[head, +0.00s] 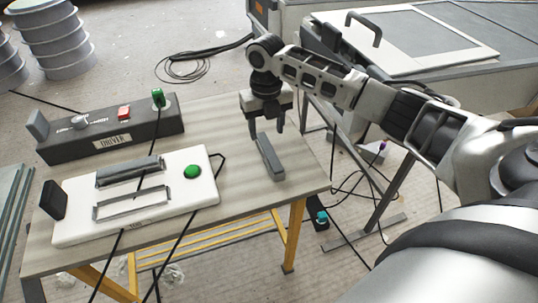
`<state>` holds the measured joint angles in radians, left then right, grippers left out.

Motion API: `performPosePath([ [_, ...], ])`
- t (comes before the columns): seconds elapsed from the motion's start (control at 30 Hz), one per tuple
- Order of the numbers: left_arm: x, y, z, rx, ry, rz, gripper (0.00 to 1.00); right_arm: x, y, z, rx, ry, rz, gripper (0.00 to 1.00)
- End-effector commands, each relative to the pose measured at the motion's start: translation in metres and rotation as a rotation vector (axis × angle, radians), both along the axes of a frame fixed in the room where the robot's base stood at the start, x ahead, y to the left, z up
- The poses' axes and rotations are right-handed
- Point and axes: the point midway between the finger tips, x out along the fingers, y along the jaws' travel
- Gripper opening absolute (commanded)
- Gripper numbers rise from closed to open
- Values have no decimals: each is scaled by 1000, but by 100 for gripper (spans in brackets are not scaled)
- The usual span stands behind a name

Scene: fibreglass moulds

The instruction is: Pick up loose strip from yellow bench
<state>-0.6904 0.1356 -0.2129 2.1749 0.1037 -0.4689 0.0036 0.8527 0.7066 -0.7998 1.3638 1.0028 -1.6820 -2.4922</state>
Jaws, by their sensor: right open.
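The yellow bench (240,215) has a grey-beige top and yellow legs. A loose dark grey strip (269,158) lies near its right side, running from back to front. My right gripper (264,128) hangs over the far end of the strip with its fingers pointing down and apart, open. I cannot tell whether the fingers are beside the strip or still above it. No second gripper shows in the head view.
A white board (135,220) with a green button and metal strips lies on the bench's left. Behind it is a dark box labelled DRIVER (112,140). Cables cross the bench's front edge. A large grey machine (400,50) stands behind.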

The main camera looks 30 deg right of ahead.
Motion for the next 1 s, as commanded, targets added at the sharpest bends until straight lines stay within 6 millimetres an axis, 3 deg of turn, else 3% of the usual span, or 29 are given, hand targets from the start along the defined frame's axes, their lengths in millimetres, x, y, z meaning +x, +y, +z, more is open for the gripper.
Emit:
performPosePath([
  [0.17,-1,0,1,-3,0,1,36,-1,1,-12,0,3,0,53],
  [0.5,-2,-1,-1,-9,-1,2,36,-4,3,-56,0,1,-1,53],
  [0.77,-1,-1,1,-9,-4,3,36,-4,2,-58,-1,-1,0,53],
  [0.93,-1,-1,1,-10,-5,3,36,-4,2,-58,-1,-1,-1,8],
  [0.97,-1,-1,1,-10,-5,3,36,-4,2,-58,-1,-1,-1,2],
  [1.0,-1,-1,1,-10,-5,3,36,-4,2,-58,-1,-1,-1,2],
])
